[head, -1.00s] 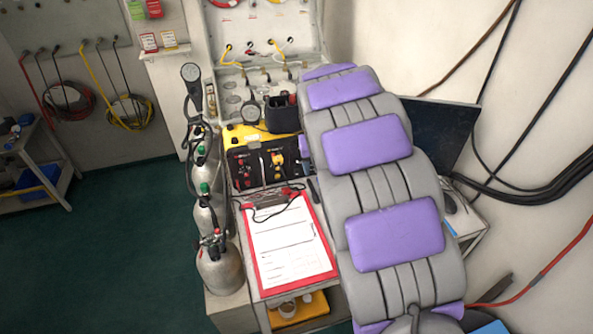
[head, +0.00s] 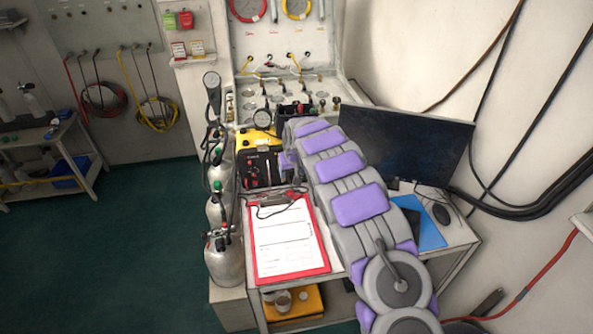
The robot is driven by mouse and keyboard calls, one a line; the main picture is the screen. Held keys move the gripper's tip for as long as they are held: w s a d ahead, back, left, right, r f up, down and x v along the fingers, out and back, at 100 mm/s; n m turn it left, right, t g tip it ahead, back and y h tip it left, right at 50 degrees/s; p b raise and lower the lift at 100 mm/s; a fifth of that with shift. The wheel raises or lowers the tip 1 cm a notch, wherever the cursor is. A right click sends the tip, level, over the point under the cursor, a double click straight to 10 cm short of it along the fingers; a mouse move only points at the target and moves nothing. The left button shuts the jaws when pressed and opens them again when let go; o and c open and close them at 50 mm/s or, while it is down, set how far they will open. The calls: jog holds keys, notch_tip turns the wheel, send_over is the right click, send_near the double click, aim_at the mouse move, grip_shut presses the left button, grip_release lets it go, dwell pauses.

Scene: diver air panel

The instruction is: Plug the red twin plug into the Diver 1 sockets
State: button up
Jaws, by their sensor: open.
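A yellow case (head: 257,141) stands at the back of the bench, its black front panel (head: 259,170) facing me with red and black sockets and knobs. Socket labels are too small to read. A thin dark lead (head: 268,214) loops over the top of the clipboard; a small red end, seemingly the red twin plug (head: 298,190), lies near the clipboard's upper right edge. My gripper (head: 291,172) is mostly hidden beyond my grey and purple arm, just right of the panel and close above the red end. Its jaws are open, with nothing seen in them.
A red clipboard (head: 324,263) with a white sheet covers the bench front. Gas cylinders (head: 224,262) with valves stand along the left. A dark monitor (head: 405,140), blue pad (head: 424,230) and mouse (head: 441,214) are right of my arm. An open panel case (head: 281,62) rises behind.

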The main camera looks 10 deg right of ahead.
jog(key=a+x, duration=0.1)
jog(key=x, duration=0.3)
jog(key=b, duration=0.1)
send_near(290, 190)
jog(key=shift+x, duration=1.15)
jog(key=f, duration=0.1)
jog(key=w+f, duration=0.1)
jog(key=w+a+f, duration=0.1)
jog(key=shift+a+f+b, duration=0.15)
jog(key=shift+f+b, duration=0.1)
jog(key=shift+b, duration=0.15)
jog(key=shift+w+f, duration=0.1)
jog(key=shift+f, duration=0.2)
jog(key=shift+w+d+f, duration=0.2)
jog(key=shift+d+f, duration=0.1)
jog(key=shift+f, duration=0.15)
jog(key=shift+w+d+f, duration=0.15)
jog(key=shift+d+f, duration=0.1)
jog(key=shift+f, duration=0.2)
